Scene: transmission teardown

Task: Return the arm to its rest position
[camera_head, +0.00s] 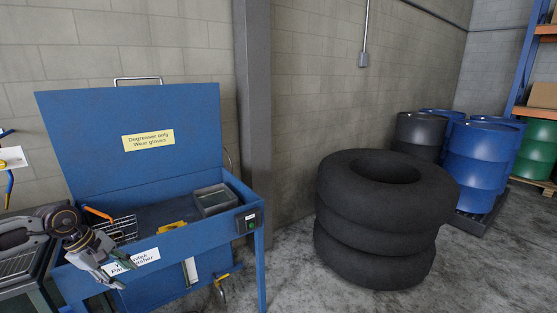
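My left arm comes in from the left edge, and my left gripper (124,272) hangs in front of the parts washer's left front side. Its two fingers look spread apart, with nothing seen between them. The gripper covers part of the white label on the washer's front. The blue parts washer (185,243) stands with its lid (90,130) up and a yellow "Degreaser only, Wear gloves" sign on it. I cannot tell whether the gripper touches the washer. My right gripper is out of view.
In the washer lie a wire basket (122,229), a grey metal tray (215,200) and a yellow item (172,227). Stacked black tires (375,228) stand to the right, with blue drums (473,165) behind. Bare concrete floor (490,265) lies at the front right.

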